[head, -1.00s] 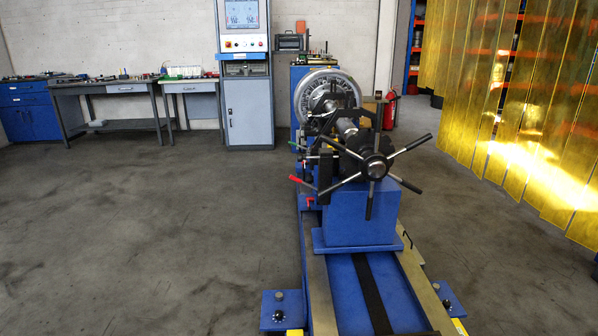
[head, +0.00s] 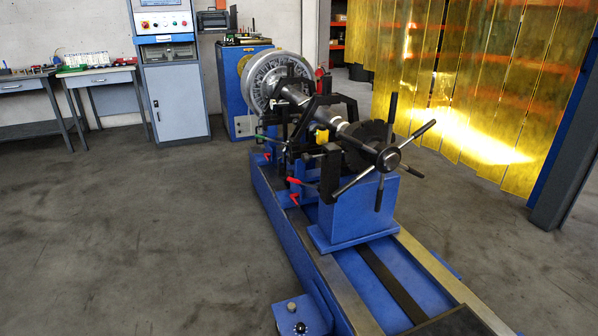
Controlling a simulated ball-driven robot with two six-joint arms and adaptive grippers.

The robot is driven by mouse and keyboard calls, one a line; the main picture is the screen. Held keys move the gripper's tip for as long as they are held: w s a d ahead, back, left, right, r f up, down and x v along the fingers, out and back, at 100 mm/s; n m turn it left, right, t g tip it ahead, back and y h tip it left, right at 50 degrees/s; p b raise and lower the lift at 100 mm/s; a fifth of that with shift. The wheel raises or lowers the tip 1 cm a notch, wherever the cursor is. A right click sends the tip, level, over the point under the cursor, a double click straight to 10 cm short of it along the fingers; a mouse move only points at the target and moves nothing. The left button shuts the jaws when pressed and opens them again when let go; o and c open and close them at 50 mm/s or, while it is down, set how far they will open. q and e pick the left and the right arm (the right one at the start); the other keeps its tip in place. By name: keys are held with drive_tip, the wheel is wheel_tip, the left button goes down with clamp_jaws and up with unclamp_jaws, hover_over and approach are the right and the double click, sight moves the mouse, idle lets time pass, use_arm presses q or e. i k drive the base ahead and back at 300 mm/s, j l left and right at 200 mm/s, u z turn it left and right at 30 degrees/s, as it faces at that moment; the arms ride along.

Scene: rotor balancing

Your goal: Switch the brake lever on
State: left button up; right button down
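A blue balancing machine (head: 335,225) carries a rotor shaft (head: 312,113) with a large silver disc (head: 281,82) at its far end. Small levers stick out on the left side of its black supports: a red-tipped lever (head: 293,180) points left, and another red handle (head: 293,198) sits just below it. A third small red handle (head: 267,156) and a green-tipped lever (head: 262,137) are farther back. I cannot tell which of these is the brake lever. Neither of my grippers is in view.
A spoked handwheel (head: 388,159) juts out at the near end of the machine. A grey control cabinet (head: 176,100) and workbench (head: 100,78) stand at the back left. Yellow strip curtains (head: 470,90) hang at right. The floor left of the machine is clear.

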sight(290, 179)
drive_tip(key=i+j+z, duration=0.4)
drive_tip(key=j+z, duration=0.15)
drive_tip(key=j, duration=0.15)
drive_tip(key=i+j+u, duration=0.4)
drive_tip(key=i+j, duration=0.85)
drive_tip(key=j, duration=0.15)
